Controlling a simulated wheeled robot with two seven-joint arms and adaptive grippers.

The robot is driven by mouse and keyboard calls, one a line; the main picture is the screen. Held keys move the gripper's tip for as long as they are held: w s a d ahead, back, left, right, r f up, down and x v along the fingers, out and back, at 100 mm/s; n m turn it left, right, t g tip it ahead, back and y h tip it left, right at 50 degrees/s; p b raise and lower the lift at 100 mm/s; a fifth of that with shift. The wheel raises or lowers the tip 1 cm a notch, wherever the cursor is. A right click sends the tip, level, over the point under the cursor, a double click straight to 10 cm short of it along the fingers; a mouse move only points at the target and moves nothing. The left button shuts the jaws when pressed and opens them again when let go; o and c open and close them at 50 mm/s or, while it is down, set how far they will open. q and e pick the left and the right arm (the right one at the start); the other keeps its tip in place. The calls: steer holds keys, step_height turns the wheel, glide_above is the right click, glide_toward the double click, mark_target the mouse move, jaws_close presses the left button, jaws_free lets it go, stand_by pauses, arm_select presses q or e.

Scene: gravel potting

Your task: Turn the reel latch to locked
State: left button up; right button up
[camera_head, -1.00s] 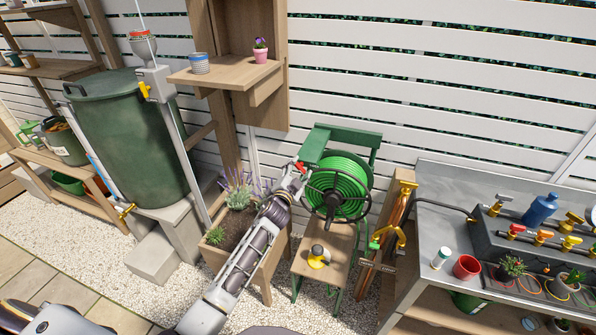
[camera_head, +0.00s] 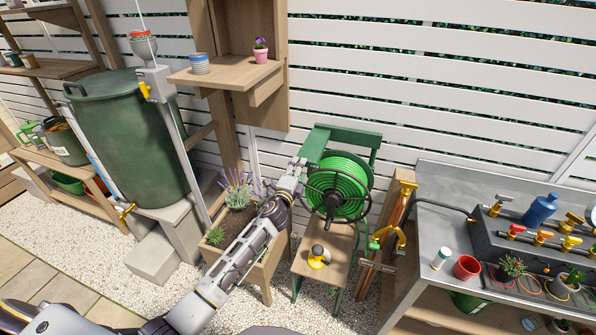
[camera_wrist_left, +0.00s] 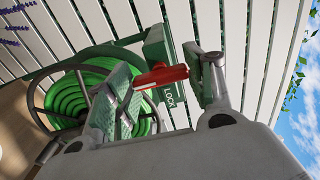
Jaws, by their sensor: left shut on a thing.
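The hose reel (camera_head: 337,187) has a bright green coil and a dark spoked wheel on a green frame. In the left wrist view the red reel latch (camera_wrist_left: 160,77) is a short lever beside the green frame plate, which carries white "LOCK" lettering (camera_wrist_left: 170,100). My left gripper (camera_wrist_left: 163,84) is shut on this latch, with a finger on each side. In the head view the left gripper (camera_head: 298,165) is at the reel's upper left and hides the latch. I cannot tell the latch's exact setting. My right gripper is not in view.
A small wooden stand (camera_head: 325,240) with a yellow item is below the reel. A wooden planter (camera_head: 262,262) stands to its left. A brass-tapped post (camera_head: 397,215) and a metal bench (camera_head: 440,215) stand to the right. A slatted white fence (camera_head: 440,90) is behind.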

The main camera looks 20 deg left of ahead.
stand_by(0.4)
arm_select(q)
steer(key=o, duration=1)
steer(key=shift+d, duration=0.1)
steer(key=shift+s, duration=0.15)
steer(key=s, duration=1.1)
steer(key=shift+s+a, duration=0.25)
steer(key=shift+s, duration=0.1)
stand_by(0.5)
